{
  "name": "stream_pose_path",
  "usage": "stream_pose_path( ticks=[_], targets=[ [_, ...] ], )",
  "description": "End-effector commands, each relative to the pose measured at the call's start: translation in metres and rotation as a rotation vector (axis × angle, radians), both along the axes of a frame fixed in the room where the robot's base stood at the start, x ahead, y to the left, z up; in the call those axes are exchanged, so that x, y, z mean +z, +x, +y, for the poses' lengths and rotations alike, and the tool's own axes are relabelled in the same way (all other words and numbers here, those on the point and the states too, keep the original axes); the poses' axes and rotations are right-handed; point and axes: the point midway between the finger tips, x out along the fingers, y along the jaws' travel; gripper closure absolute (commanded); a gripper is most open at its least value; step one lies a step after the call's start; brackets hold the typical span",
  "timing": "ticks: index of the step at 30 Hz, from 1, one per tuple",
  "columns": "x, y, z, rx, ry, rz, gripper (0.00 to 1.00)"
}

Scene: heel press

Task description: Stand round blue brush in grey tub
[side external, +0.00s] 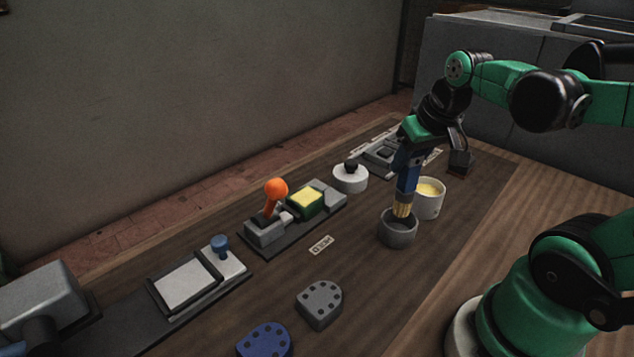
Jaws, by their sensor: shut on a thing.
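The round blue brush (406,173) is upright, its blue handle at the top and its yellow bristles at the bottom. My gripper (408,147) is shut on the upper part of its handle. The grey tub (397,236) stands on the dark mat directly below the brush. The bristles are at the tub's mouth, with their lower tips hidden behind or inside its rim. I cannot tell whether they touch the bottom of the tub.
A white pot with yellow contents (430,206) stands close behind the tub. A white round lid with a black knob (350,178), an orange-knobbed lever (275,190), a grey holed block (319,303) and a blue holed block (264,340) sit around.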

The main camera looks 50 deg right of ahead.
Motion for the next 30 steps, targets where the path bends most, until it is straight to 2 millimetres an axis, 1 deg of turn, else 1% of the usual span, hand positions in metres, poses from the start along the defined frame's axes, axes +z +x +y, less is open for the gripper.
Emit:
stream_pose_path(
  ticks=[5,12,15,18,26,29,30],
  targets=[
    [-0.009,0.0,0.0,0.0,0.0,0.0,1.0],
    [-0.035,0.001,0.0,0.0,0.0,0.0,1.0],
    [-0.043,0.0,0.0,0.0,0.0,0.0,1.0],
    [-0.046,0.0,0.0,0.0,0.0,0.0,1.0],
    [-0.047,0.0,0.0,0.0,0.0,0.0,1.0],
    [-0.05,0.0,0.0,0.0,0.0,0.0,1.0],
    [-0.05,0.0,0.0,0.0,0.0,0.0,0.52]
  ],
)
